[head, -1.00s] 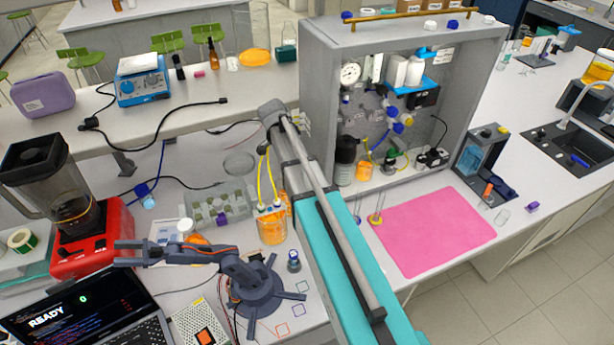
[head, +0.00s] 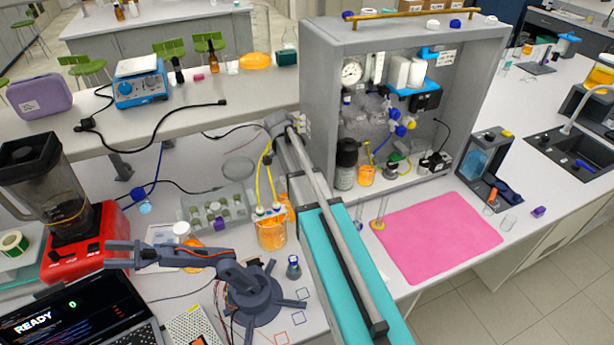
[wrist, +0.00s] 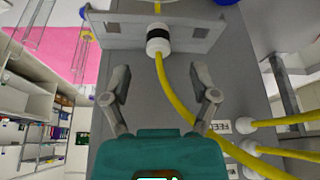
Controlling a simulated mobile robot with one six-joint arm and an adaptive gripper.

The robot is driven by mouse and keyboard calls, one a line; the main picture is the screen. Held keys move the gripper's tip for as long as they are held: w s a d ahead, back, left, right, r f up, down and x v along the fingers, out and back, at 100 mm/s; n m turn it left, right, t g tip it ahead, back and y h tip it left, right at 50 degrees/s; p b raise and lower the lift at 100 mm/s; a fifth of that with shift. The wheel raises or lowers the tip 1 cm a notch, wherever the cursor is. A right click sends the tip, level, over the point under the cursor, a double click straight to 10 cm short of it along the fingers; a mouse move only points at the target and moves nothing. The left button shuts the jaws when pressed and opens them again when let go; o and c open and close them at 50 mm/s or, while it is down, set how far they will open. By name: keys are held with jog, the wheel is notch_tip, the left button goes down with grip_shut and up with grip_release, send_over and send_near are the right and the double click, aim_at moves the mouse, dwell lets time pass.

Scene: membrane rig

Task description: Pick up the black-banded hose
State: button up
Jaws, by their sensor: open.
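The black-banded hose (wrist: 157,39) shows in the wrist view as a white fitting with a black band, seated at a grey bracket. Its yellow tube curves down and right from it, passing between my fingers. My gripper (wrist: 160,78) is open, with one finger on each side of the tube. The banded fitting lies ahead of the fingertips and the fingers look apart from the tube. In the head view the arm's far end is beside the grey rig cabinet, and I cannot make out the fingers or the black band there.
Other yellow hoses with white fittings (wrist: 248,126) are close by on the right, near a label. In the head view, yellow tubes run into an orange-filled beaker (head: 271,232). The grey cabinet (head: 320,100) stands beside my arm. A pink mat (head: 440,240) lies clear.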

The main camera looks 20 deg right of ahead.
jog(key=b+x, duration=0.3)
jog(key=shift+s+a+f, duration=0.1)
jog(key=shift+f, duration=0.25)
jog(key=shift+b+x, duration=0.85)
jog(key=shift+b, duration=0.1)
jog(key=c, duration=1)
